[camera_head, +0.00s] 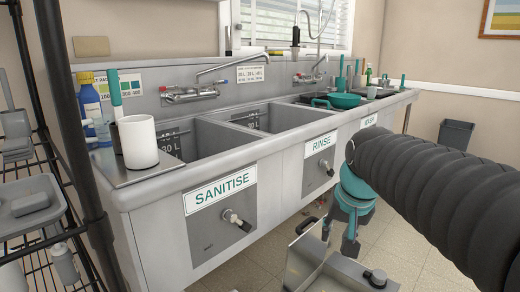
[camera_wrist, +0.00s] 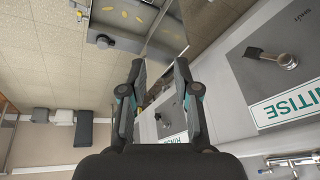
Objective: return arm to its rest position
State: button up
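My arm, in a ribbed black sleeve with teal joints, reaches in from the right of the head view, in front of the sink unit. My gripper (camera_wrist: 159,75) shows in the wrist view with its two dark fingers spread apart. Nothing is seen between the fingertips; floor and the sink front show behind them. In the head view I cannot make out the fingers clearly. The steel sink unit (camera_head: 280,190) has its SANITISE front to the left of the arm; it also shows on the right of the wrist view (camera_wrist: 225,75), apart from the gripper.
A white cylinder (camera_head: 140,142) and a blue bottle (camera_head: 90,103) stand on the sink's left end. A teal pan (camera_head: 345,100) sits near the wash basin. A black wire rack (camera_head: 50,240) stands at left. A dark bin (camera_head: 455,134) is at the far wall. Tiled floor (camera_head: 425,265) shows below.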

jog(key=s+f+n, duration=0.1)
jog(key=s+f, duration=0.3)
jog(key=s, duration=0.3)
jog(key=s+f+n+t, duration=0.1)
jog(key=s+f, duration=0.3)
jog(key=s, duration=0.4)
jog(key=shift+s+n, duration=0.25)
jog(key=shift+n, duration=0.15)
